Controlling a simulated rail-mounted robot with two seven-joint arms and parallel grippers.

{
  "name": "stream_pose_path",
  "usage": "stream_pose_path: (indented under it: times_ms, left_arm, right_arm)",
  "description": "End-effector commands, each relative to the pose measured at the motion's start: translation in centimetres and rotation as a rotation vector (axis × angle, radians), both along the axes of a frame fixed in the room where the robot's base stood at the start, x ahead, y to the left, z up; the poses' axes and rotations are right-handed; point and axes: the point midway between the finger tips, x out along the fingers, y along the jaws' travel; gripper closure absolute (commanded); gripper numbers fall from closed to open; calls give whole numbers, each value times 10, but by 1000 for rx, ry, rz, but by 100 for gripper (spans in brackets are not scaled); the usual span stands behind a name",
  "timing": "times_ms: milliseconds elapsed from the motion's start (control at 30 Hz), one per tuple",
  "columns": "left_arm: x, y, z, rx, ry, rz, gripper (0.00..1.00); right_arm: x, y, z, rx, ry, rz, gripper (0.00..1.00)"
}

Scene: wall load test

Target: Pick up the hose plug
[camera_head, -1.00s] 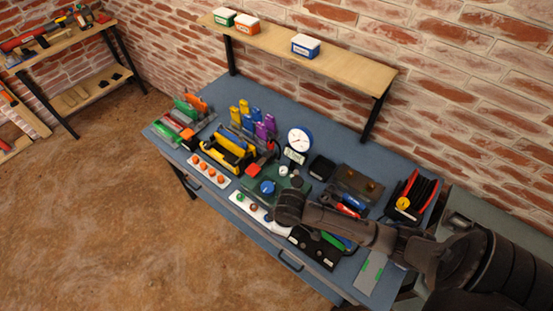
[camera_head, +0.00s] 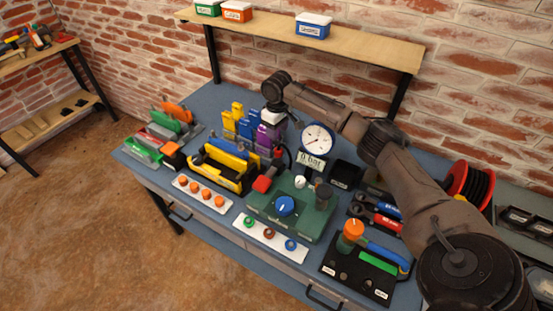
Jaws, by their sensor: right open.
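I cannot tell for certain which thing is the hose plug. A row of orange-topped plugs (camera_head: 207,191) sits on a white strip at the table's front left. One larger orange-capped piece (camera_head: 352,232) stands upright on a black board (camera_head: 345,270) at the front right. My right gripper (camera_head: 272,128) hangs above the back middle of the bench, close to the purple holders (camera_head: 266,141). It is open, its fingertips are small and partly hidden, and nothing shows held in it. My left gripper is not in view.
A green block with a blue knob (camera_head: 285,206) stands mid-bench beside a round gauge (camera_head: 317,138). A yellow-and-black toolbox (camera_head: 226,165) is left of it. A red hose reel (camera_head: 459,177) stands at the back right.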

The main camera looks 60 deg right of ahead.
Motion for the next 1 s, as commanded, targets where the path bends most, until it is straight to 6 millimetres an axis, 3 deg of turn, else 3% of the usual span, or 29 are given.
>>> stream_pose_path:
  times_ms: [33, 300, 767, 1000]
  left_arm:
    - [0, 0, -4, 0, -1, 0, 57]
    - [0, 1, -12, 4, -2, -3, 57]
    - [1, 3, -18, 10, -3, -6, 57]
    - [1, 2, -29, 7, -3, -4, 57]
  right_arm:
    - [-1, 0, -13, 0, 3, -1, 51]
    - [-1, -1, -55, -1, 2, 0, 51]
    - [-1, -1, -79, -1, 0, 1, 51]
    - [-3, -3, -110, -1, 2, 1, 51]
